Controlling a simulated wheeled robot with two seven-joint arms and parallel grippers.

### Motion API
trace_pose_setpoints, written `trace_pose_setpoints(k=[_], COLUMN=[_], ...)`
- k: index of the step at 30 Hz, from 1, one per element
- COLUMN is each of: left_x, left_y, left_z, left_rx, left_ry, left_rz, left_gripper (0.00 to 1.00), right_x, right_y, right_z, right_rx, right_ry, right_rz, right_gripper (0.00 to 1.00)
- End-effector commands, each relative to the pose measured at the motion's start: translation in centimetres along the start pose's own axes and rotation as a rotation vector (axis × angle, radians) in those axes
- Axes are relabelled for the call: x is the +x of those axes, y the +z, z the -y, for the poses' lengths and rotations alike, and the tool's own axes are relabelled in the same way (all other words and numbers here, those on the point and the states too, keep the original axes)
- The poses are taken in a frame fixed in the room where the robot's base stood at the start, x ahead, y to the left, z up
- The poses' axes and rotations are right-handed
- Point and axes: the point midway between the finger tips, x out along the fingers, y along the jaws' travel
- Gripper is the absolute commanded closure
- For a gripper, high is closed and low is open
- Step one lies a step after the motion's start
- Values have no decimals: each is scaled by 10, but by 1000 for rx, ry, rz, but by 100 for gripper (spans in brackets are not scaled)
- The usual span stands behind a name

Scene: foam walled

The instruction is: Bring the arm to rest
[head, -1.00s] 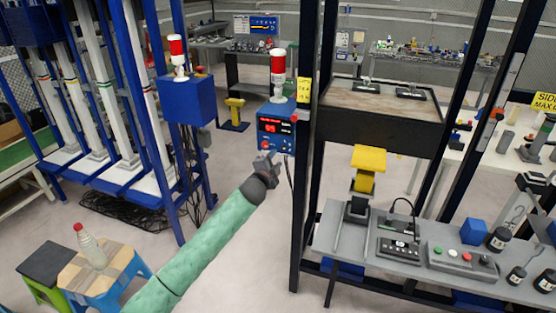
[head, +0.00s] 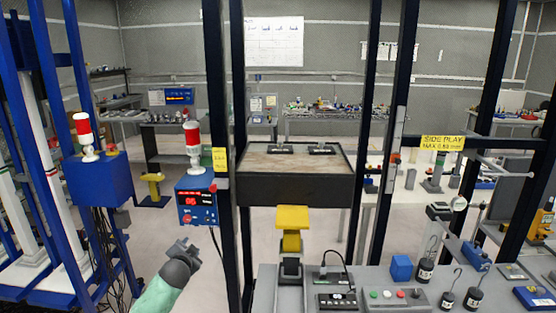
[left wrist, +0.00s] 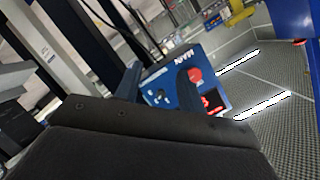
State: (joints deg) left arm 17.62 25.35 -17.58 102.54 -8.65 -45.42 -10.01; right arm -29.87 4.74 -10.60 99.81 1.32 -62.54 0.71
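My left arm comes in from the bottom left in a green sleeve. Its gripper (head: 183,246) is in free air, in front of and just below a blue control box (head: 198,206) with a red digital display. In the left wrist view, the two dark fingers of the gripper (left wrist: 157,78) stand apart with nothing between them. The blue box (left wrist: 168,84), with its red button and display, shows beyond the fingers. Whether the fingers touch the box cannot be told for certain. My right arm and gripper are out of view.
A black-framed rig with a dark tray (head: 295,190) and a yellow block (head: 292,217) stands right of the arm. A grey bench (head: 345,285) with weights and a button panel (head: 397,299) fills the lower right. Blue racks (head: 75,260) stand at left.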

Motion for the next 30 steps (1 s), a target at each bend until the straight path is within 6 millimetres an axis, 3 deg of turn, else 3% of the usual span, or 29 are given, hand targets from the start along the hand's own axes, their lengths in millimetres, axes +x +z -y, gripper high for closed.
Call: trace_pose_setpoints(k=[3,8,14,23,30], left_x=[-2,-15,-47,-133,-224], left_y=[28,69,128,218,280], left_z=[-35,-90,-175,-314,-413], left_rx=[-150,-255,-356,-452,-507], left_ry=[73,153,262,427,535], left_rz=[119,235,384,593,732], left_gripper=[60,60,60,60,60], right_x=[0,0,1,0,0], right_y=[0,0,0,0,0], right_z=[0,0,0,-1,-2], right_rx=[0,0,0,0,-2], right_ry=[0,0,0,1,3], right_rz=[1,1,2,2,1], right_gripper=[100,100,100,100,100])
